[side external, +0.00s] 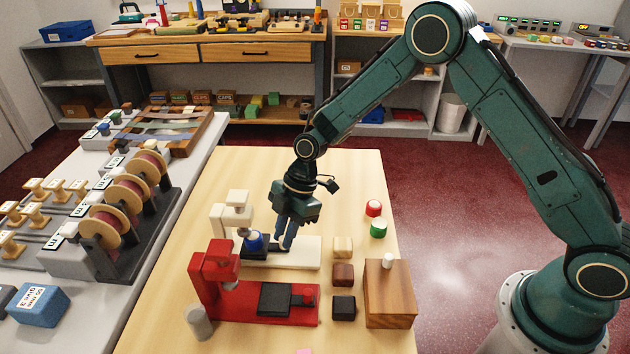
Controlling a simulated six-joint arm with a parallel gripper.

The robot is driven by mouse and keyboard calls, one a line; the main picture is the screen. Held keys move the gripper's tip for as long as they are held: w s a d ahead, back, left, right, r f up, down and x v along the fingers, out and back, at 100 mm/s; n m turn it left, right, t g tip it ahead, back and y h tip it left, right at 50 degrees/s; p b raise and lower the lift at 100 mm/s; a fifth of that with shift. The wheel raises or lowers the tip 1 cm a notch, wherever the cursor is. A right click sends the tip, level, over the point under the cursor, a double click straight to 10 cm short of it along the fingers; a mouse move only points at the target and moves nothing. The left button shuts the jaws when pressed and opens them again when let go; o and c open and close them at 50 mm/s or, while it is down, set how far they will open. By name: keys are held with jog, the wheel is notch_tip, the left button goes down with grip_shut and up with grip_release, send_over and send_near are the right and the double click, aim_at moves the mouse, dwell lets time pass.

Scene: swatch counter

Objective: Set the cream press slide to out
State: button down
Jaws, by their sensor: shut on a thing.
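The cream press (307,254) stands on the wooden table, its upright and head (233,206) at the left end of its base. Its dark slide (268,249) lies on the base, with a blue round piece (253,241) at its left part, just right of the head. My gripper (286,243) points down over the slide, to the right of the blue piece. It is shut on the slide's right end, where the fingers hide the handle.
A red press (290,318) with a dark slide stands in front. A grey cylinder (199,322), several small blocks, red and green round pieces (378,229) and a wooden box (390,300) are nearby. The table behind the cream press is clear.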

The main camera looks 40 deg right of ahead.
jog(key=s+d, duration=0.4)
jog(key=shift+s+d, duration=0.35)
jog(key=shift+d, duration=0.05)
jog(key=c, duration=1.3)
grip_release()
jog(key=shift+v, duration=0.85)
jog(key=v, duration=1.2)
jog(key=shift+r, duration=0.1)
